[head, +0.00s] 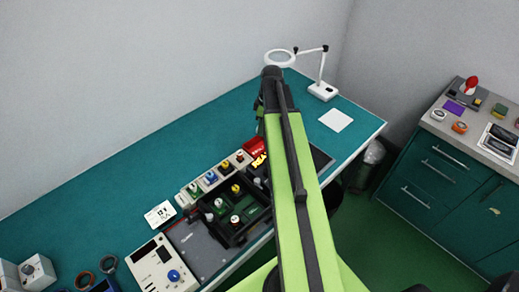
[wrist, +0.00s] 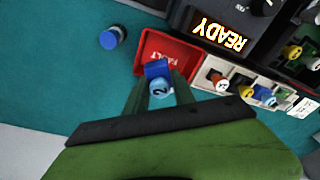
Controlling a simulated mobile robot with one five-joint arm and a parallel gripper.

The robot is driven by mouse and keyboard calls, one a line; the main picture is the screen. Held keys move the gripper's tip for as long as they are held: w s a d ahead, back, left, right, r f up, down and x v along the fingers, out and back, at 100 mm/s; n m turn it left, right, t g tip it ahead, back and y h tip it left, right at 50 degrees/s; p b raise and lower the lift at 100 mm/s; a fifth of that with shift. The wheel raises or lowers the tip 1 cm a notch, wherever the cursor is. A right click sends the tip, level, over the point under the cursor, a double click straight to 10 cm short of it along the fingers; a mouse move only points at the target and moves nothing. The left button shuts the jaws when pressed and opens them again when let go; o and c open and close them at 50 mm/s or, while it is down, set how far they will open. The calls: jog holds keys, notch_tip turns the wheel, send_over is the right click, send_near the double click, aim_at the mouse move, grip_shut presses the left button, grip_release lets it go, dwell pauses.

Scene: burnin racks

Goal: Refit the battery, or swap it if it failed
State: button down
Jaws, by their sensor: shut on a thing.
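My gripper (wrist: 160,84) is shut on a blue battery (wrist: 157,69) with a light-blue end marked 2. In the wrist view the battery overlaps the red tray (wrist: 185,48), whose label reads FAULT. I cannot tell whether it touches the tray. A dark tester with a lit READY display (wrist: 218,33) stands right of the tray. In the head view my arm hides the gripper; the red tray (head: 253,145) and READY display (head: 259,160) show beside the arm.
A pale rack (wrist: 236,87) holds several batteries with coloured ends. In the head view a black rack (head: 222,240) with several batteries and a beige box with a blue knob (head: 162,268) stand nearer. The teal bench (head: 120,180) is clear along the wall. A magnifier lamp (head: 322,88) stands at the far end.

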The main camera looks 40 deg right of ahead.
jog(key=shift+w+a, duration=0.1)
jog(key=shift+w, duration=0.05)
jog(key=b, duration=0.6)
send_over(262, 148)
notch_tip(262, 148, down, 6)
jog(key=shift+a+f, duration=0.1)
jog(key=c, duration=1)
grip_release()
jog(key=shift+o, duration=0.2)
jog(key=shift+r, duration=0.2)
notch_tip(262, 148, up, 17)
jog(key=s+d+p, duration=0.1)
jog(key=p, duration=1.6)
jog(key=shift+s+d, duration=0.25)
jog(key=shift+s, duration=0.05)
